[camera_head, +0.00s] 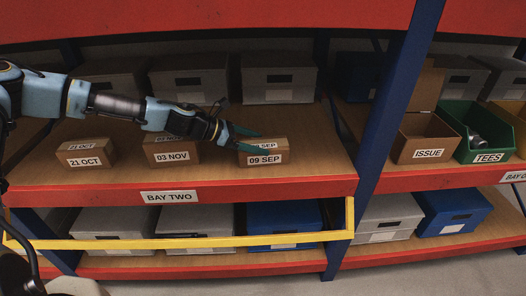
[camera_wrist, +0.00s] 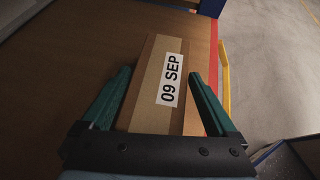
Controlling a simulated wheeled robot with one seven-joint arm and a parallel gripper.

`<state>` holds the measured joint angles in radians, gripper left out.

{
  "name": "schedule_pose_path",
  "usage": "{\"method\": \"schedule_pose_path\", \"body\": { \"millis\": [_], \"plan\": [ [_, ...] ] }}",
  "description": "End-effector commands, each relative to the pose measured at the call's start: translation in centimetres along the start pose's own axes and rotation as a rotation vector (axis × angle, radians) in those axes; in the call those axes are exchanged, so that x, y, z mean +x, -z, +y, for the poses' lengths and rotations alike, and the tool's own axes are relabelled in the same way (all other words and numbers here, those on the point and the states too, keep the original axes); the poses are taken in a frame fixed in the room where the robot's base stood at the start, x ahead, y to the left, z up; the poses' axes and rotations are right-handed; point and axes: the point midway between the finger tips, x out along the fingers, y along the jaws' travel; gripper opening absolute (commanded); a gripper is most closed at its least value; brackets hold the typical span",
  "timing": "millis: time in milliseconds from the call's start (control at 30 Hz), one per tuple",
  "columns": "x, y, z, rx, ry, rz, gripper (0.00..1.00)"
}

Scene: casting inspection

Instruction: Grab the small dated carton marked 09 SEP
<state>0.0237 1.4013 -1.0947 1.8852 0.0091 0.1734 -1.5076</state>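The small cardboard carton marked 09 SEP (camera_head: 262,158) stands on the wooden shelf of Bay Two, near its right end. Its label also shows on the carton in the wrist view (camera_wrist: 171,82). My gripper (camera_head: 249,138) reaches in from the left, just above the carton. In the wrist view my gripper (camera_wrist: 160,80) is open, with one green finger on each side of the carton. The fingers look apart from its sides; I cannot tell if they touch it. Its lower end is hidden by the gripper's palm.
A carton marked 03 NOV (camera_head: 172,157) and one marked 21 OCT (camera_head: 85,160) stand to the left. Grey lidded boxes (camera_head: 279,82) stand behind. A blue upright (camera_head: 388,110) is to the right, then an ISSUE box (camera_head: 416,151) and a green TEES bin (camera_head: 488,155).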

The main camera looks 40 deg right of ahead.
Motion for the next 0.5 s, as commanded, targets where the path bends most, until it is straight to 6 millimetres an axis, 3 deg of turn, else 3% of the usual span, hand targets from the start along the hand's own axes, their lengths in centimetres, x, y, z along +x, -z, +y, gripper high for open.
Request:
{"method": "schedule_pose_path", "body": {
  "millis": [67, 500],
  "plan": [
    [0.00, 0.00, -0.04, 0.000, 0.001, 0.000, 0.76],
    [0.00, 0.00, -0.06, 0.000, 0.002, 0.000, 0.27]
  ]
}}
